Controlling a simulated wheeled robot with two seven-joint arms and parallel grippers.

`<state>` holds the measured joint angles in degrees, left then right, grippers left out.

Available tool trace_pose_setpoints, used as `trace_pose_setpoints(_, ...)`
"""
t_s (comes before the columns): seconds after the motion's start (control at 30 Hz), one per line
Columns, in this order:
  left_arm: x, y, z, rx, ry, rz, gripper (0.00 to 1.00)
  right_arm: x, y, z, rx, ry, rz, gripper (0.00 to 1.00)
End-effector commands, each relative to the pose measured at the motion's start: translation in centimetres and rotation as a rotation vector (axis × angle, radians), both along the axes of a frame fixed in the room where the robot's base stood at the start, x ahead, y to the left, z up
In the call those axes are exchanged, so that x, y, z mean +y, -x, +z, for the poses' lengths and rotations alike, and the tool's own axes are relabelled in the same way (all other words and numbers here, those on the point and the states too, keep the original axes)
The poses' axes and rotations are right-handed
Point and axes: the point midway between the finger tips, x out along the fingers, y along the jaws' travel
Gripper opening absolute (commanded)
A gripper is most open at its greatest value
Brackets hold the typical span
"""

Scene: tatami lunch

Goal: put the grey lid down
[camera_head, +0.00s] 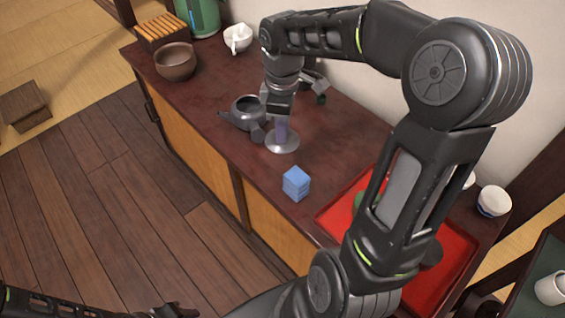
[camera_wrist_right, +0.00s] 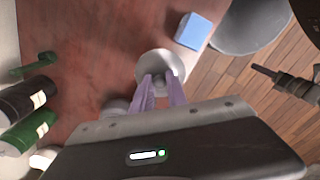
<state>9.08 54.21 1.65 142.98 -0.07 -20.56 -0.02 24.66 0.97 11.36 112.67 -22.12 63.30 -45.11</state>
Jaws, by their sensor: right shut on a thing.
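The grey lid (camera_head: 290,147) is a round, shallow disc low over the dark red counter, beside the dark grey teapot (camera_head: 243,112). My right gripper (camera_head: 282,129) points down and is shut on the lid from above. In the right wrist view its two purple fingers (camera_wrist_right: 162,84) close on the middle of the lid (camera_wrist_right: 154,61). I cannot tell whether the lid touches the counter. My left gripper (camera_head: 172,311) shows only in part at the bottom edge of the head view, and its fingers are unclear.
A blue cube (camera_head: 296,184) stands just in front of the lid. A red tray (camera_head: 328,222) lies to the right, partly behind my arm. A brown bowl (camera_head: 176,64) and white teapot (camera_head: 238,38) stand farther left. Bottles (camera_wrist_right: 28,132) lie near the wall side in the wrist view.

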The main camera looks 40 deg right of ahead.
Motion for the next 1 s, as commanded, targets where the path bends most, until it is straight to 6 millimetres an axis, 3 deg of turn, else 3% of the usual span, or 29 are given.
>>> trace_pose_setpoints(0.3,0.0,0.0,-0.4,0.0,0.0,0.0,0.36,0.0,0.1,-5.3,0.004,-0.002,0.0,0.0)
trace_pose_setpoints(0.7,0.0,0.0,-0.4,0.0,0.0,0.0,0.36,0.0,0.0,-6.1,0.001,0.0,-0.001,0.0)
trace_pose_setpoints(1.0,0.0,0.0,-0.7,0.0,0.0,0.0,0.36,0.0,0.0,-9.6,0.002,-0.001,-0.001,0.0)
